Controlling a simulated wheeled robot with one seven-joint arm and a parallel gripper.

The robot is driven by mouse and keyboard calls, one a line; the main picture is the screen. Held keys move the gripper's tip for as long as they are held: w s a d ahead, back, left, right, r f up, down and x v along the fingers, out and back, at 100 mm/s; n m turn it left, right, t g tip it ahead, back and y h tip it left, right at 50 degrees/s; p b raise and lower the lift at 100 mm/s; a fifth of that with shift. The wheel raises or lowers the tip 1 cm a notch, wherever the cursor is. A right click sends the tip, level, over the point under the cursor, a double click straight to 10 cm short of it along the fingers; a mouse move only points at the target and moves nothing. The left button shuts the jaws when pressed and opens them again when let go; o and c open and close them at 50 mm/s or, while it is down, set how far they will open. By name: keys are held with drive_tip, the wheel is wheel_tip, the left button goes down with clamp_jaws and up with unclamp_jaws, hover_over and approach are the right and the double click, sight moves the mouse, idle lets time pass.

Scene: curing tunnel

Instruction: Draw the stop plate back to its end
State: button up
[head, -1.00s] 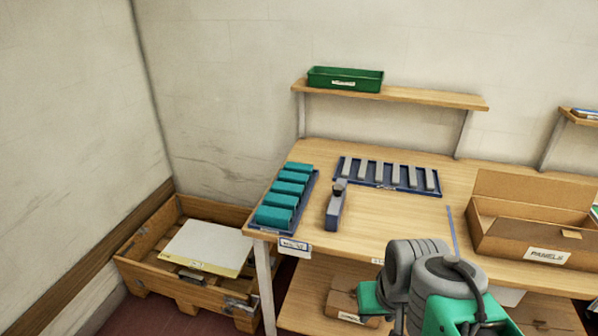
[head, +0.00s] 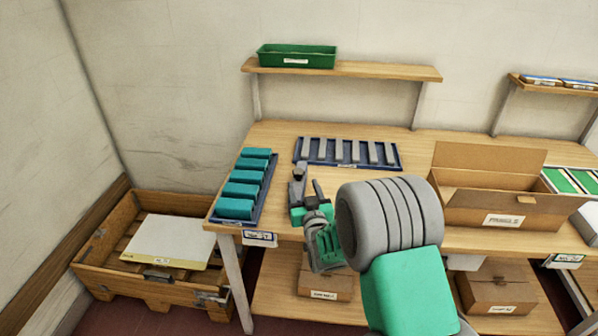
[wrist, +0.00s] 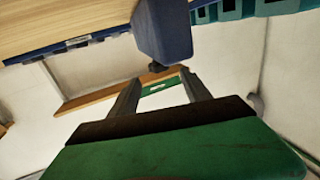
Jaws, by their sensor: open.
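In the wrist view the blue block (wrist: 164,32) is just beyond the open fingers of my gripper (wrist: 160,92), with a small dark knob (wrist: 157,67) near the gap. I cannot tell whether they touch.
The bench (head: 380,195) holds a blue tray of teal blocks (head: 266,200), a blue rack of grey bars (head: 396,166) and an open cardboard box (head: 470,212). A shelf (head: 385,72) with a green bin (head: 297,62) is behind. A wooden crate (head: 92,262) stands left.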

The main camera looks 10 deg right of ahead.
sight(300, 176)
drive_tip(key=shift+w+r, duration=0.15)
drive_tip(key=shift+w, duration=0.25)
drive_tip(key=w+p, duration=0.1)
drive_tip(key=w, duration=0.5)
drive_tip(key=shift+w, duration=0.4)
clamp_jaws()
idle(0.6)
